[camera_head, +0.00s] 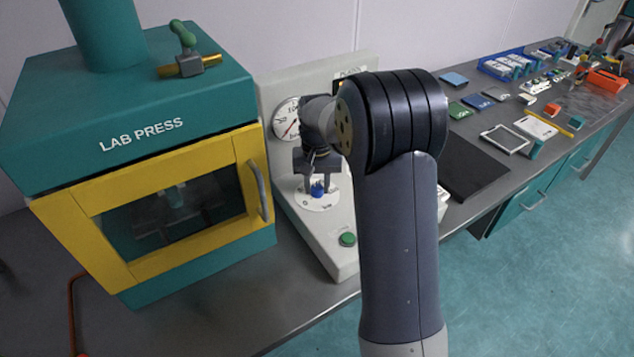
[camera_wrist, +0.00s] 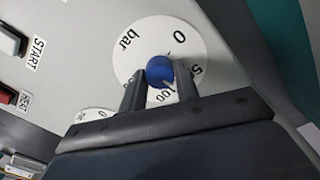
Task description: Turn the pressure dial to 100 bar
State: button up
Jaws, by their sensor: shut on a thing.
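The pressure dial is a blue knob (camera_wrist: 160,70) on a round white scale plate (camera_wrist: 148,38) marked 0, 100 and bar. A label between 0 and 100 is partly hidden by a finger. In the head view the blue knob (camera_head: 318,188) sits on the sloped front of a pale grey console (camera_head: 335,229). My gripper (camera_wrist: 160,82) has one finger on each side of the knob and is shut on it. In the head view my gripper (camera_head: 319,181) points down over the dial. I cannot clearly tell where the knob points.
A round gauge (camera_head: 285,122) with a red needle stands behind, partly hidden by my arm. A green button (camera_head: 347,239) is near the console's front; START and HEAT buttons show in the wrist view. The lab press (camera_head: 150,150) stands close on the left.

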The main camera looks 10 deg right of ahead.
aim_at(317, 187)
jog(key=m, duration=0.4)
jog(key=shift+m, duration=0.3)
jog(key=shift+m+p, duration=0.35)
jog(key=shift+m, duration=1.55)
jog(key=o, duration=1)
jog(key=shift+c, duration=0.2)
notch_tip(317, 187, up, 11)
jog(key=shift+b, duration=0.35)
jog(key=shift+f, duration=0.1)
notch_tip(317, 187, down, 11)
jog(key=shift+r+p, duration=0.1)
jog(key=shift+p, duration=0.2)
